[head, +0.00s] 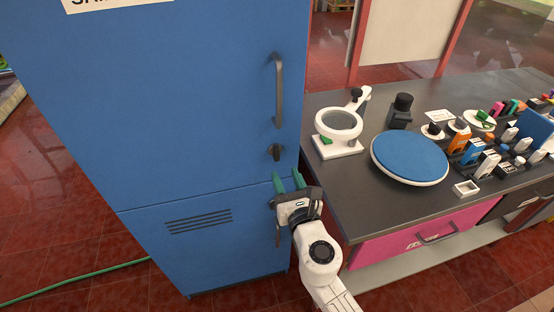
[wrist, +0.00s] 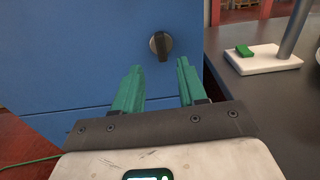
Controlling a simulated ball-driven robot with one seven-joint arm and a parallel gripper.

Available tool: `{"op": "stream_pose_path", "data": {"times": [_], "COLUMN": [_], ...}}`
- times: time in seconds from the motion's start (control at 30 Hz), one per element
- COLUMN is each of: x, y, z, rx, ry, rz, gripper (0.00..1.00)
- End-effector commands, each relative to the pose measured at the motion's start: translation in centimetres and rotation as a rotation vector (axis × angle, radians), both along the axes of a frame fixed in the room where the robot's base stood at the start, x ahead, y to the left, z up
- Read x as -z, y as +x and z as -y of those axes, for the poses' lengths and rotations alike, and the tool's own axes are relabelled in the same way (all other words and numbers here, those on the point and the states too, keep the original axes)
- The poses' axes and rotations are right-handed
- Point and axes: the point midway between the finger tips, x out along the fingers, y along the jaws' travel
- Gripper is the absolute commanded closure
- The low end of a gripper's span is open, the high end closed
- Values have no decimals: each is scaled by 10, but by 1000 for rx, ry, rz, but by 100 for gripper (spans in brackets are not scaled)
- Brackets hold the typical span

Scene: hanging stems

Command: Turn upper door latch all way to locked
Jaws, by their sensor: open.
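The blue cabinet's upper door (head: 190,100) is shut, with a grey bar handle (head: 279,90) near its right edge. Below the handle is the upper door latch (head: 274,152), a small dark knob. In the wrist view the latch (wrist: 160,45) shows a raised grip that looks close to upright, slightly tilted. My gripper (head: 289,181) has green fingers, open and empty, just below the latch in the head view. In the wrist view my gripper (wrist: 160,80) points toward the door, with the latch ahead between and beyond the fingertips, apart from them.
A lower blue door (head: 200,250) with vent slots is below, its handle partly behind my gripper. To the right, a dark worktop (head: 350,205) holds a magnifier stand (head: 339,130), a blue round turntable (head: 409,157) and several small items. A green hose (head: 80,281) lies on the floor.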

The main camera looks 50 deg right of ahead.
Motion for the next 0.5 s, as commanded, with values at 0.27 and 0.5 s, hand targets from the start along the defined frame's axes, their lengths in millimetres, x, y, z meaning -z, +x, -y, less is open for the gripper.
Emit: {"op": "stream_pose_path", "data": {"times": [0.27,0.5], "x": [-2,-1], "y": [41,58], "z": [28,39], "rx": [1,2], "ry": [0,1], "rz": [2,2], "gripper": [58,58]}}
